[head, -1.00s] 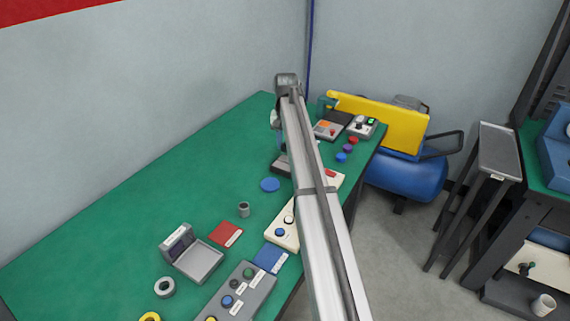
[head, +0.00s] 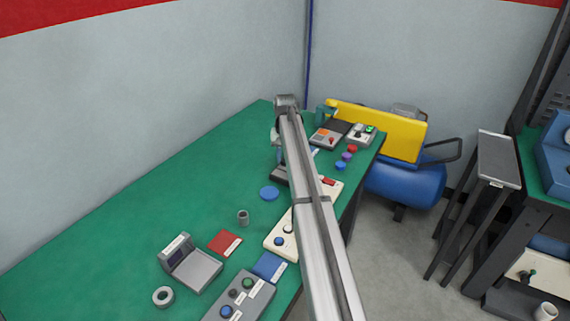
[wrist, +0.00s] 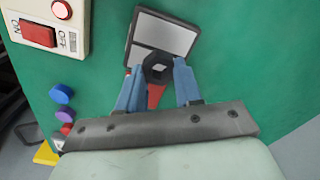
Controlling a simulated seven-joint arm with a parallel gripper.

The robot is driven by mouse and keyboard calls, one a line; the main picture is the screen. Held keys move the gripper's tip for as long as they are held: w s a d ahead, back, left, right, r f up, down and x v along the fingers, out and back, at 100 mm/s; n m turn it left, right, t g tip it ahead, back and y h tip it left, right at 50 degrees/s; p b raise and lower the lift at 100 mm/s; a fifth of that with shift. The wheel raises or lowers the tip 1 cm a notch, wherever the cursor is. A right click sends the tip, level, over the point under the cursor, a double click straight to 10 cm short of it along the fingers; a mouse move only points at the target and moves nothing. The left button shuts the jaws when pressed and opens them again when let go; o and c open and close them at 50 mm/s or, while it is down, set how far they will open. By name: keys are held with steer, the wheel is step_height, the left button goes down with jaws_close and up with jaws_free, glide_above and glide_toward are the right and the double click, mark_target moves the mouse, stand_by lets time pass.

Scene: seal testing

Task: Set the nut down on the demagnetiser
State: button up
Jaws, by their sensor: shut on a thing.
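A dark hex nut (wrist: 157,68) is held between the blue fingers of my gripper (wrist: 160,72) in the wrist view. The likely demagnetiser is a dark block with two pale grey plates (wrist: 165,33), tilted in the picture. The nut overlaps its near edge; I cannot tell whether they touch. A red strip shows below the nut. In the head view the block (head: 279,174) is partly hidden by my arm, and the nut cannot be made out there.
A cream switch box (wrist: 45,25) with a red rocker is close by in the wrist view. Blue, purple and red round pieces lie near the bench edge. In the head view, a blue disc (head: 269,194) and grey cylinder (head: 243,218) stand nearby. The green bench's left side is clear.

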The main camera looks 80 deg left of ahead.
mark_target(285, 170)
steer(key=shift+f, duration=1.6)
steer(key=shift+f, duration=0.15)
steer(key=o, duration=1.1)
step_height(285, 170, up, 12)
steer(key=shift+r, duration=0.15)
